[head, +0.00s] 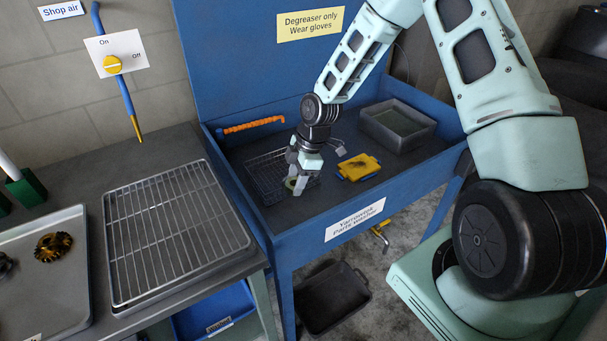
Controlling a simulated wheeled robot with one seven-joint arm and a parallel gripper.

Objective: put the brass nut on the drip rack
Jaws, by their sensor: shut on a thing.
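My gripper (296,185) is down inside the blue parts washer, at the right side of a wire basket. It is shut on a small greenish-brass ring-like piece, which looks like the brass nut (290,183); the fingers hide much of it. I cannot tell whether the piece touches the basket or the washer floor. The drip rack (175,232), a wire grid over a shallow tray, lies on the bench to the left of the washer. Its grid is empty.
The washer's blue front wall (335,215) stands around the basin. The wire basket (262,165), a yellow-and-blue brush or sponge (358,167) and a grey metal pan (397,126) are inside it. A tray (30,295) at far left holds a stained brass gear (53,246).

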